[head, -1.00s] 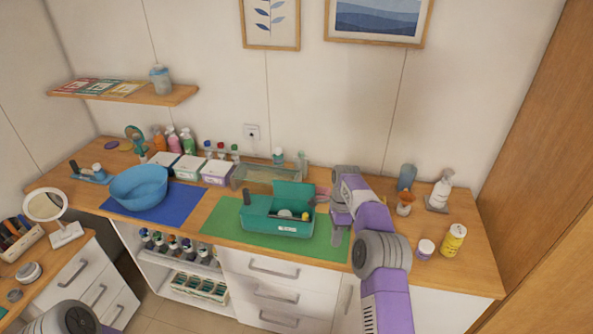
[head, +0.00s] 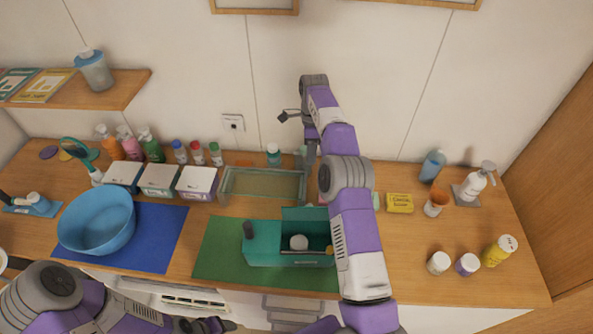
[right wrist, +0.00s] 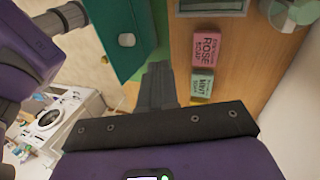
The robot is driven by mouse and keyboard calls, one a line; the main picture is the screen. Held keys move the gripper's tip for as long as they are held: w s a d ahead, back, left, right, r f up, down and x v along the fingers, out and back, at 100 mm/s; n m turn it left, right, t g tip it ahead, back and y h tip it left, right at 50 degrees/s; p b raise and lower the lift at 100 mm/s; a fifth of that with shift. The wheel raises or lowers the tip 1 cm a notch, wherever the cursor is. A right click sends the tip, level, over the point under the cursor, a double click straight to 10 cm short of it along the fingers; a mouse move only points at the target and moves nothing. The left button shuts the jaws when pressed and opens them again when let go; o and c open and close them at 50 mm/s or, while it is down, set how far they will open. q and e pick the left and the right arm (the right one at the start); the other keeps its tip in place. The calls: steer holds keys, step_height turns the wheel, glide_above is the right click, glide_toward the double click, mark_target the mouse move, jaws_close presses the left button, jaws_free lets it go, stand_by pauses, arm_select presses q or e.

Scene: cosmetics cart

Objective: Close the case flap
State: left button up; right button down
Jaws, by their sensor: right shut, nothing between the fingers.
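The teal case (head: 262,257) sits on the green mat with its flap (head: 300,213) standing open along the back edge. A round white item and a small yellow item show inside it. My right arm reaches over the right end of the case and hides part of it. In the right wrist view my right gripper (right wrist: 158,85) is shut and empty, close beside a teal panel of the case (right wrist: 125,55); I cannot tell whether they touch. My left gripper (head: 208,325) is low at the bottom edge of the head view, away from the case; its jaws are unclear.
A pink soap (right wrist: 207,48) and a green soap (right wrist: 202,84) lie close to my right gripper. A glass tray (head: 262,185) stands behind the case. A blue bowl (head: 97,222) is on the left mat. Jars and bottles stand at the right.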

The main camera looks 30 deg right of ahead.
mark_target(309, 210)
steer(key=s+a+f, duration=0.3)
steer(key=s+f, duration=0.4)
steer(key=f, duration=0.2)
steer(key=shift+f+b, duration=0.3)
steer(key=shift+f, duration=0.05)
steer(key=shift+a, duration=0.15)
stand_by(0.4)
